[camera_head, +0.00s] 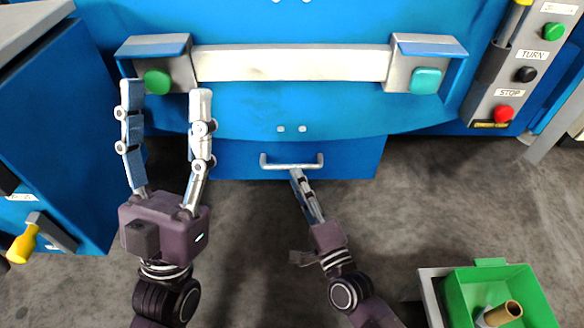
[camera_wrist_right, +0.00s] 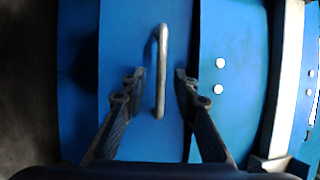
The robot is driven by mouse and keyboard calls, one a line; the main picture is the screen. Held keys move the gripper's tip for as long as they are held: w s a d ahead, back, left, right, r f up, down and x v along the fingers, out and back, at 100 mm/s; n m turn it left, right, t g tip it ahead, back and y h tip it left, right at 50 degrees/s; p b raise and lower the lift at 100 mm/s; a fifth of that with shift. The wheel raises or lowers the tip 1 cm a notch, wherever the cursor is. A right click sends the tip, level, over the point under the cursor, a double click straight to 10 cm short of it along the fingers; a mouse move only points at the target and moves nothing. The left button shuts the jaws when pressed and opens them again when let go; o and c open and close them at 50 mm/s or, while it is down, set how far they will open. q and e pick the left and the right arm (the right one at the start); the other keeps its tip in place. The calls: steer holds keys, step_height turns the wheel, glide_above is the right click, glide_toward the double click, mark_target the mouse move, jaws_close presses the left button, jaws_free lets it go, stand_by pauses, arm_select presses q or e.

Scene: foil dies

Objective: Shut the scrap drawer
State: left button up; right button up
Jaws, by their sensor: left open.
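The scrap drawer (camera_head: 350,158) has a plain blue front low on the blue press, with a grey bar handle (camera_head: 275,166). I cannot tell how far it stands out; no inside shows. My right gripper (camera_head: 297,174) is at the handle, seen edge-on. In the right wrist view its fingers (camera_wrist_right: 160,76) are apart, one on each side of the handle (camera_wrist_right: 162,50), with gaps to the bar. The drawer front (camera_wrist_right: 125,45) lies behind them. My left gripper (camera_head: 166,88) is open and empty, left of the drawer, its fingertips near a green button.
Green buttons (camera_head: 157,82) (camera_head: 426,80) flank a pale bar (camera_head: 290,63) above the drawer. A control panel (camera_head: 515,70) with a red stop button is at right. A blue cabinet (camera_head: 60,130) stands left, a green bin (camera_head: 535,300) at lower right. The floor between is clear.

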steer(key=v, duration=0.6)
steer(key=shift+s, duration=0.25)
steer(key=shift+d, duration=0.1)
